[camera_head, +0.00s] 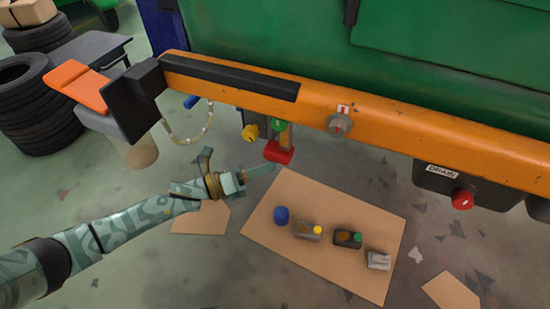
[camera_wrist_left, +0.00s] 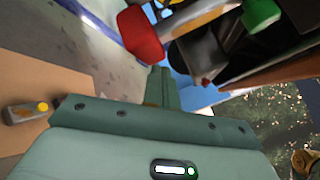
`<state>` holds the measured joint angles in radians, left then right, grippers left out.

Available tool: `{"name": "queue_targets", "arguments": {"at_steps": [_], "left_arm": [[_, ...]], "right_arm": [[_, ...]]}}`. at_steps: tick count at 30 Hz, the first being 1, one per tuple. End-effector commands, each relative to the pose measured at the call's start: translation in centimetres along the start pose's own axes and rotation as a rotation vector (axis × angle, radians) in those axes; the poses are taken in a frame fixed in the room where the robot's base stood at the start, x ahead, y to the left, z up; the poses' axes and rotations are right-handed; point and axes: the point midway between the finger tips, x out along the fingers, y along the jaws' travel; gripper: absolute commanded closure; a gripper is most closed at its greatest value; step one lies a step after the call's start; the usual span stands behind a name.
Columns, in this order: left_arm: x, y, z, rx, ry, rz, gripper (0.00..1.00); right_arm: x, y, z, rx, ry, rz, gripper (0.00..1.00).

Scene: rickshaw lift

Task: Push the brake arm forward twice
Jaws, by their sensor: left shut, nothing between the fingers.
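Under the orange beam (camera_head: 400,125) hangs a short lever with a red block end (camera_head: 279,152) and a green knob (camera_head: 278,124); it looks like the brake arm, but I cannot be sure. My left gripper (camera_head: 268,168) is shut and empty, its tips just below and left of the red block in the head view. In the left wrist view the shut fingers (camera_wrist_left: 162,88) point toward the red block (camera_wrist_left: 140,35), with the green knob (camera_wrist_left: 260,13) at upper right. I cannot tell whether fingers and block touch. My right gripper is not in view.
A yellow knob (camera_head: 250,132) sits left of the lever. A grey bolt (camera_head: 340,125) and a dark box with a red knob (camera_head: 462,199) are to the right. Cardboard (camera_head: 262,225) with small parts lies on the floor. Tyres (camera_head: 40,110) stand at the left.

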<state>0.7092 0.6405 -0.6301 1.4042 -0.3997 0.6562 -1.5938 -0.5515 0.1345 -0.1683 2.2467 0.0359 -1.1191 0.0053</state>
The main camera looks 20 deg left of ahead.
Motion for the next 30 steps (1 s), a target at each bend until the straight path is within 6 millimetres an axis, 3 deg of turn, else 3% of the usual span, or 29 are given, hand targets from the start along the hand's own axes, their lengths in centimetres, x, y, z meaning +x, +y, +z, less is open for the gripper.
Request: {"name": "queue_targets", "arguments": {"at_steps": [30], "left_arm": [[0.81, 0.61, 0.57, 0.0, -0.001, 0.0, 1.0]], "right_arm": [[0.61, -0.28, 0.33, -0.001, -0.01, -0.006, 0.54]]}}
